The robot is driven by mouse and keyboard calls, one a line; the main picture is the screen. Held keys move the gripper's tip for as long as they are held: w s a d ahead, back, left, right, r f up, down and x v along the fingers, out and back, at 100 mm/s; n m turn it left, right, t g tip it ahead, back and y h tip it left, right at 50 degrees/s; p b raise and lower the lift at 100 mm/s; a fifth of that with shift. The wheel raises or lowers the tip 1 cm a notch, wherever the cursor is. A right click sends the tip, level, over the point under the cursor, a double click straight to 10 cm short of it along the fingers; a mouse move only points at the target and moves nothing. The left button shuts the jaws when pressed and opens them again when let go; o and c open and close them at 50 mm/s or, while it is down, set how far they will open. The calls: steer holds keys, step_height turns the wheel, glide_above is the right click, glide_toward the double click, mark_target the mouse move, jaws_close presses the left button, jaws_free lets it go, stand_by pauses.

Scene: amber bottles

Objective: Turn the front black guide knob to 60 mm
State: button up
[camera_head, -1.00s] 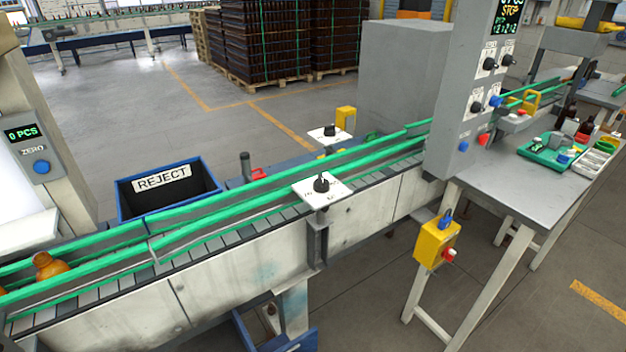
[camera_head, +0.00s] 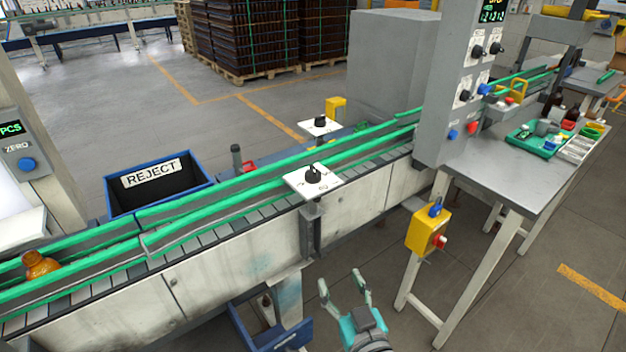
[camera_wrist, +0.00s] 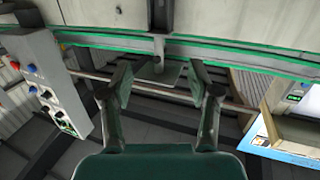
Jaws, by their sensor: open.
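The front black guide knob (camera_head: 313,173) stands on a white scale plate (camera_head: 302,187) on a bracket at the near side of the conveyor. Its pointer setting is too small to read. A second black knob (camera_head: 320,121) sits on a white plate beyond the conveyor. My gripper (camera_head: 344,287) is open and empty, in front of the conveyor, lower in the picture than the front knob and apart from it. In the wrist view its two fingers (camera_wrist: 160,85) are spread, with the green rail and a bracket beyond them. I cannot make out the knob there.
Green guide rails (camera_head: 235,183) run along the conveyor, with an amber bottle (camera_head: 38,265) at the left. A yellow switch box (camera_head: 426,230) is on the table leg to the right. A blue bin (camera_head: 285,338) is under the conveyor. The REJECT bin (camera_head: 190,190) is behind it.

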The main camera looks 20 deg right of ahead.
steer(key=m+t+h, duration=0.1)
glide_toward(316, 174)
steer(key=w, duration=1.2)
steer(key=shift+d, duration=0.3)
steer(key=c, duration=1.2)
